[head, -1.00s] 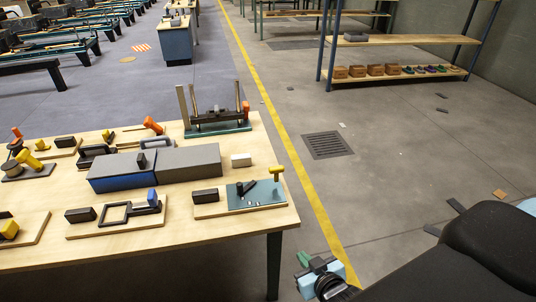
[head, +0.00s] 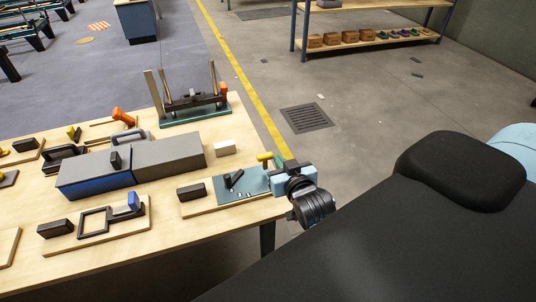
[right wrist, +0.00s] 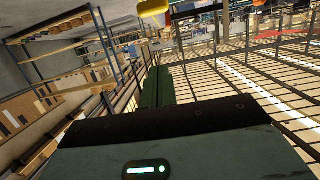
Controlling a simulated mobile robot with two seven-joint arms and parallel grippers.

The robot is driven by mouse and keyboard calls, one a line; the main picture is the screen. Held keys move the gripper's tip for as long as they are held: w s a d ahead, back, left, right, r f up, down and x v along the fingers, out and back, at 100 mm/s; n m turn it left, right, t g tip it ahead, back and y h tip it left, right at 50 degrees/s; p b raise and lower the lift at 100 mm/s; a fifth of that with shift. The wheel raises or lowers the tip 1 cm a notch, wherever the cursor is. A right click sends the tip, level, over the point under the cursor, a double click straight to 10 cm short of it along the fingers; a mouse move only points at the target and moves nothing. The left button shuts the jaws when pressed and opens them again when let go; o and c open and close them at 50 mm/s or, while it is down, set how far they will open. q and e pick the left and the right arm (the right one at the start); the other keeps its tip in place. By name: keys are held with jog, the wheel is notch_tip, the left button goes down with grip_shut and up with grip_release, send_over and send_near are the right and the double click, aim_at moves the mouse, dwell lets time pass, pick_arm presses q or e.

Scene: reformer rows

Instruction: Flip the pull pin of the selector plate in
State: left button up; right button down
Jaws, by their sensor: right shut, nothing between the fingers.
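The selector plate (head: 256,183) is a teal plate on a wooden board at the right end of the workbench. Its yellow pull pin (head: 265,157) stands upright at the plate's far right corner, with a T-shaped top. A dark lever (head: 233,179) lies across the plate. My right gripper (head: 280,160) is just right of the pin, its green fingers shut and empty. In the right wrist view the shut fingers (right wrist: 157,86) point ahead, and the yellow pin top (right wrist: 154,8) shows at the upper edge, apart from them. My left gripper is out of view.
A black block (head: 191,192) sits on the same board. Left of it are a long grey and blue box (head: 96,176) and a board with a black frame and blue knob (head: 134,201). A white block (head: 224,148) lies behind the plate. Open floor is beyond the bench's right edge.

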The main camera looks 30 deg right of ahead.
send_over(268, 155)
jog(key=s+a, duration=0.1)
jog(key=s, duration=0.1)
notch_tip(268, 155, down, 2)
jog(key=shift+w+f, duration=0.15)
jog(key=shift+f, duration=2)
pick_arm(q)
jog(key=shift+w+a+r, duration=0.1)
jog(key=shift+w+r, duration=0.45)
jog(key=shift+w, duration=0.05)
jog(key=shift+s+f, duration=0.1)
pick_arm(e)
jog(key=shift+f, duration=0.1)
